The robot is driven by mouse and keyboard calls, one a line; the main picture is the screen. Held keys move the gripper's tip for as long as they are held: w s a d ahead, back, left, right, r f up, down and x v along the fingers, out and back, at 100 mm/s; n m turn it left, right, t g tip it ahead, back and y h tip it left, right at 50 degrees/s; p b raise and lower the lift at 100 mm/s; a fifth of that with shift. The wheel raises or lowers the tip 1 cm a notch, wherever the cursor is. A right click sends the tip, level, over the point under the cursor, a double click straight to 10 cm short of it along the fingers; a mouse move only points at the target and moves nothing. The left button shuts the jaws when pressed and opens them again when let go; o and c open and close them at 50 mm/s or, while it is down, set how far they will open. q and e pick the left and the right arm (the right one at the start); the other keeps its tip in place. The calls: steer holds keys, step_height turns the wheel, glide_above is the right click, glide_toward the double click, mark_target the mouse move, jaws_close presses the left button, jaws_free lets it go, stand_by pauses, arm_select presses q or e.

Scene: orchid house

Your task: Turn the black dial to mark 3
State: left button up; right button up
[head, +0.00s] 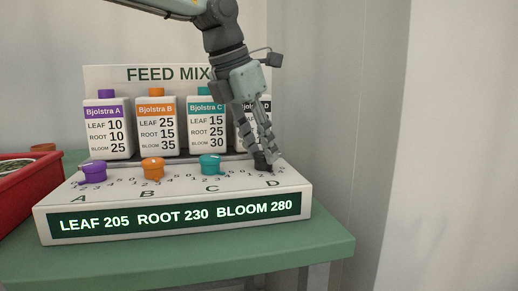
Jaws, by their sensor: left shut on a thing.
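The black dial (262,165) sits at position D on the right end of a white feed mixer panel (120,205). My left gripper (265,158) reaches down from above and is shut on the black dial. Its fingers hide much of the dial, and I cannot read which mark the dial points to. The display (175,218) on the panel's front reads LEAF 205, ROOT 230, BLOOM 280. My right gripper is not in view.
Purple (93,172), orange (153,168) and teal (211,164) dials stand left of the black one. Several labelled bottles (156,125) stand behind, one partly hidden by my gripper. A red tray (25,185) is at the left on the green table (230,262).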

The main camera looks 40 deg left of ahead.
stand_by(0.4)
arm_select(q)
steer(key=o, duration=1.1)
steer(key=shift+o, duration=0.2)
steer(key=d+v, duration=0.1)
steer(key=v, duration=1.1)
steer(key=shift+a, duration=0.45)
steer(key=shift+s, duration=0.1)
